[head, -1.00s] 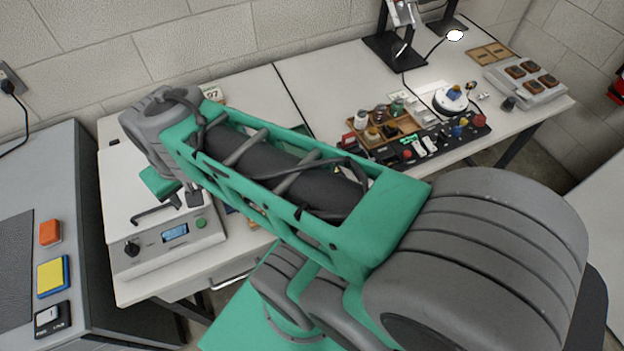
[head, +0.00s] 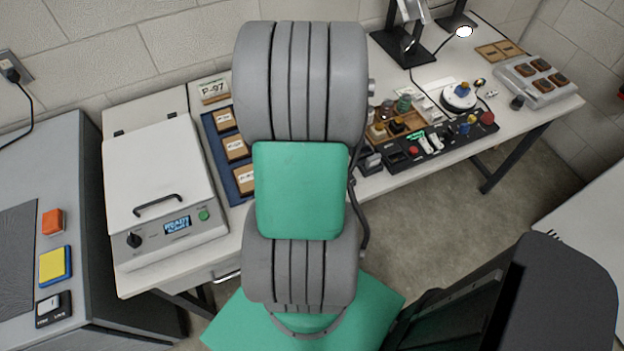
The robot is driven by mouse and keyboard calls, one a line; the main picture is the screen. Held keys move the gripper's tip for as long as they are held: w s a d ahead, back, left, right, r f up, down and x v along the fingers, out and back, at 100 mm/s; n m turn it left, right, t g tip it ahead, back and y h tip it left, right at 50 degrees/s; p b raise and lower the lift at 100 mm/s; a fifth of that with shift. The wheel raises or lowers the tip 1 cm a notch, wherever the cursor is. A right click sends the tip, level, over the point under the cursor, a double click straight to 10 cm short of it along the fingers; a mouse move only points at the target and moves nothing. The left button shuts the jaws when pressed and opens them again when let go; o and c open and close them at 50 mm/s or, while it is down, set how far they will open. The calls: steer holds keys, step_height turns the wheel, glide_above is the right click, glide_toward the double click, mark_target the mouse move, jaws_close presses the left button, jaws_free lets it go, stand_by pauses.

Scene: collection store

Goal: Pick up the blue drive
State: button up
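I cannot tell for sure which thing is the blue drive. A small blue piece (head: 472,119) stands in the right part of a black organizer tray (head: 397,168) on the bench, beside yellow and red pieces. Another blue piece (head: 462,89) sits on top of a white round device (head: 449,101) behind the tray. My arm crosses the middle of the head view and hides part of the bench. My gripper is not in view.
A white lidded machine (head: 160,180) with a lit display stands on the bench's left. A blue tray (head: 213,143) holds labelled boxes. A wooden tray of small items (head: 418,123), a lamp (head: 465,32) and a switch box (head: 540,82) stand right. A dark panel (head: 510,300) fills the lower right.

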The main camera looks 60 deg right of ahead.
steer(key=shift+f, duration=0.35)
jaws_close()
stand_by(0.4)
